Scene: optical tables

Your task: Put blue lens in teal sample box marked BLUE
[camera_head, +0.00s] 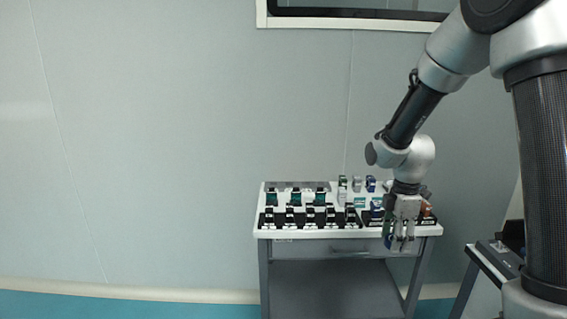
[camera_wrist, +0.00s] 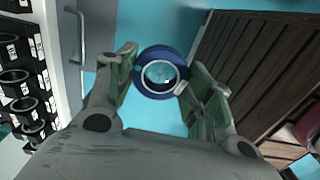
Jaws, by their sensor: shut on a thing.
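The blue lens (camera_wrist: 159,53) is a round blue ring with clear glass, between the two fingers of my gripper (camera_wrist: 160,80) in the wrist view. My gripper is shut on it. In the head view, my gripper (camera_head: 402,240) hangs at the front edge of the white table, with a bit of blue (camera_head: 388,241) at its left finger. Small teal boxes (camera_head: 271,199) stand in a row at the back left of the table top. Their marks are too small to read, so I cannot tell which says BLUE.
The white table (camera_head: 300,234) carries a row of black holders (camera_head: 290,219) along its front and several small coloured items (camera_head: 357,184) at the back right. Black holders (camera_wrist: 15,75) also show at left in the wrist view. A second table (camera_head: 490,258) stands at the right.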

